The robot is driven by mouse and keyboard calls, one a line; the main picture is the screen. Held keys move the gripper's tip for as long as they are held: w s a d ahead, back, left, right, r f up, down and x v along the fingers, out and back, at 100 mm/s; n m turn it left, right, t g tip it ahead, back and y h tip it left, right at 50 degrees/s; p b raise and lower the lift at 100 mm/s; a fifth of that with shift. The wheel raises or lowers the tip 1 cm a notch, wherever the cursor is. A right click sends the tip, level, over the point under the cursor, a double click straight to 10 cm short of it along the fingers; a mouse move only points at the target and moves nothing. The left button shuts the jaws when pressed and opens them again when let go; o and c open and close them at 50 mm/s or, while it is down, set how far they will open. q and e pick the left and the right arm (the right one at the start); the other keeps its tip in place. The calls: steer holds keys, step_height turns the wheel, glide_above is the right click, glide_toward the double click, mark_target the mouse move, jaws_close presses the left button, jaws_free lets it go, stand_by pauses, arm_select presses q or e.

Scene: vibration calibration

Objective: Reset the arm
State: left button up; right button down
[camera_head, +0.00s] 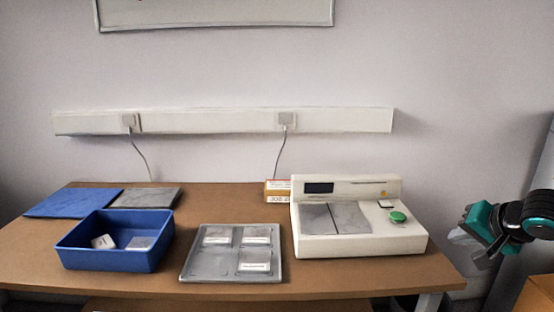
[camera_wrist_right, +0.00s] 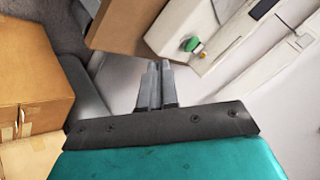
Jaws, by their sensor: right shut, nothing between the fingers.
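My right gripper (camera_head: 474,248) shows at the right of the head view, past the right end of the table and apart from it. In the right wrist view its two grey fingers (camera_wrist_right: 157,84) are together with nothing between them. My left gripper is not in view. A white machine (camera_head: 360,218) with a small dark screen, two grey plates and a green button (camera_head: 398,216) stands on the right part of the table. The green button also shows in the right wrist view (camera_wrist_right: 192,44).
The brown table (camera_head: 130,287) holds a blue bin (camera_head: 110,262) with two small items, a grey tray (camera_head: 232,276) with labelled pieces, a blue mat (camera_head: 70,203), a grey mat (camera_head: 150,197) and a small orange-white box (camera_head: 278,191). Cardboard boxes (camera_wrist_right: 35,80) stand near my right gripper.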

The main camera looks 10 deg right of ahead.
steer(key=s+a+f+n+y+p, duration=0.1)
steer(key=s+a+f+n, duration=0.15)
steer(key=s+f, duration=0.65)
steer(key=s+a+f+n+p, duration=0.1)
steer(key=s+f+n, duration=0.3)
steer(key=s+f, duration=0.5)
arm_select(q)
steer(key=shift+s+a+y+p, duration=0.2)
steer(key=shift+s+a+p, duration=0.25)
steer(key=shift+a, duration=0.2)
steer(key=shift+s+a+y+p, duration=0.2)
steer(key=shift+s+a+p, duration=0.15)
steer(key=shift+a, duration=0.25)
arm_select(e)
steer(key=s+a+f+n, duration=0.1)
steer(key=a+f+n, duration=0.1)
steer(key=a, duration=0.9)
steer(key=s+a+f+n+t+y, duration=0.1)
steer(key=a+f+n, duration=0.2)
steer(key=a, duration=0.9)
steer(key=shift+s+a+f+t, duration=0.25)
steer(key=shift+s+f+t, duration=0.1)
steer(key=shift+f, duration=0.15)
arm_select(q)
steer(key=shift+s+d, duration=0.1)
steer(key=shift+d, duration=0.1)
